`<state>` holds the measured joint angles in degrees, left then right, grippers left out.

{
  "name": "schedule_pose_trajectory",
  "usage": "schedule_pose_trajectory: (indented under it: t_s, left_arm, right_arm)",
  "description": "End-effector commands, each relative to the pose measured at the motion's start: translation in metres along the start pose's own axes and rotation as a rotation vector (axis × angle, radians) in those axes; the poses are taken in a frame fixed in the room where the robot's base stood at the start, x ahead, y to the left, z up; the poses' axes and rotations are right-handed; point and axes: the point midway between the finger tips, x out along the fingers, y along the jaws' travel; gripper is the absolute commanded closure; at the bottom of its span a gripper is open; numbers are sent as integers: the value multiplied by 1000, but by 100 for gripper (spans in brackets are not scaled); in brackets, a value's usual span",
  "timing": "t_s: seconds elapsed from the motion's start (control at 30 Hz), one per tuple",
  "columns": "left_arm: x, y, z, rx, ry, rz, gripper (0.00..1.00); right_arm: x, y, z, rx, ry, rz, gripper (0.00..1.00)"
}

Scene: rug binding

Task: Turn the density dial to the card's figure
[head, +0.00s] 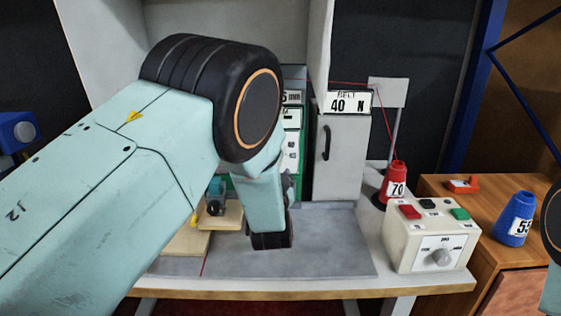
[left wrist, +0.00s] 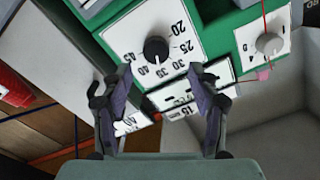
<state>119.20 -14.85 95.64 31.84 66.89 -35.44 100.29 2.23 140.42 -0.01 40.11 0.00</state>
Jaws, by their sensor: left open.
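In the left wrist view a black round dial (left wrist: 157,49) sits on a white plate with figures from 20 to 45, on a green machine. I cannot read which figure it points at. My left gripper (left wrist: 160,74) is open and empty, its two fingers below the dial and to either side, apart from it. A white card (left wrist: 173,95) with dark print is between the fingers, partly hidden and not clearly readable. In the head view the green machine (head: 291,119) is mostly behind my left arm, and the left fingers are hidden. My right gripper is out of view.
A grey knob (left wrist: 269,44) with its own scale is right of the dial. A card (head: 347,102) reading "BELT 40 N" stands on a grey cabinet (head: 341,150). A control box (head: 432,236), a red cone (head: 396,182) and a blue cone (head: 514,219) are to the right.

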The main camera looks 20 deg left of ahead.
Motion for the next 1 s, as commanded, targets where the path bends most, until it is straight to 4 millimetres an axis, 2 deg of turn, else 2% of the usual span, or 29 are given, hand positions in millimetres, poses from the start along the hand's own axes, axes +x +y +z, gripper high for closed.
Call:
schedule_pose_trajectory:
  t_s: [0.2, 0.4, 0.6, 0.83, 1.0]
  left_arm:
    - [34, -2, 3, -2, -1, -3, 40]
    - [56, 0, 2, -1, 0, 0, 40]
    - [65, 2, 0, 1, 0, 3, 40]
    - [67, 4, -2, 1, 1, 4, 40]
    - [66, 4, -1, 1, 1, 4, 52]
  right_arm:
    - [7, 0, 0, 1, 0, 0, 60]
    - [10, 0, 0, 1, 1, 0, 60]
    - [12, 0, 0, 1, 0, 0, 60]
    - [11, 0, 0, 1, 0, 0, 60]
    - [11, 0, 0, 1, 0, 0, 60]
